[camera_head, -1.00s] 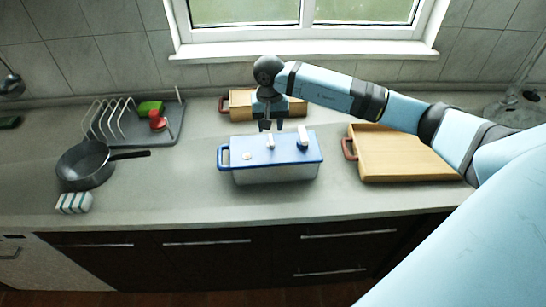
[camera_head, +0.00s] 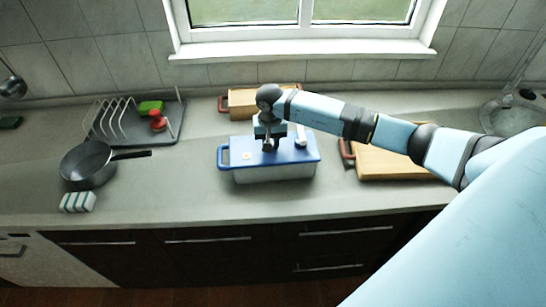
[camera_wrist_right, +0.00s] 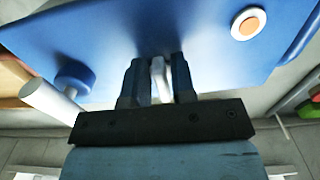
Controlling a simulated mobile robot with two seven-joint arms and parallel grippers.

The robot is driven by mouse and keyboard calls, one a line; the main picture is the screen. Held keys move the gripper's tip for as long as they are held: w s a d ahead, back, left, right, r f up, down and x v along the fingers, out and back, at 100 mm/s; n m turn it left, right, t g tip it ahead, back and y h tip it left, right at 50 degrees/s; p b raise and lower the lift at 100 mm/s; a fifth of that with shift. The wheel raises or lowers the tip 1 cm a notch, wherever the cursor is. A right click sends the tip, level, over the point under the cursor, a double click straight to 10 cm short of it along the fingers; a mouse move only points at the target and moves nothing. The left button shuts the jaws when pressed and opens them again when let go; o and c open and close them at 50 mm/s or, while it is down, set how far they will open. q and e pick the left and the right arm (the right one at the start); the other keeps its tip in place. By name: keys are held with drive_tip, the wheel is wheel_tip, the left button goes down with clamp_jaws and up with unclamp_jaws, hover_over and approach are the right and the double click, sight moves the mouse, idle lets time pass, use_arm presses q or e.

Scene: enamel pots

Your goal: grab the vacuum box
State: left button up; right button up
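The vacuum box (camera_head: 275,172) stands on the counter, with a blue lid (camera_head: 238,148) and a pale body. A blue handle sticks out at its left end. In the head view my right gripper (camera_head: 268,148) points down onto the middle of the lid. In the right wrist view its two fingers (camera_wrist_right: 158,82) stand on either side of a small white upright piece (camera_wrist_right: 158,76) on the lid. I cannot tell whether they press on it. A white-and-orange button (camera_wrist_right: 248,23) and a blue-and-white knob (camera_wrist_right: 74,80) are apart from the fingers. My left gripper is not in view.
A black pan (camera_head: 88,165), a striped sponge (camera_head: 77,202) and a dish rack (camera_head: 170,125) are at left. The counter in front of the box is clear.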

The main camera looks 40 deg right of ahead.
clamp_jaws()
drive_tip(key=shift+w+r, duration=0.1)
idle(1.1)
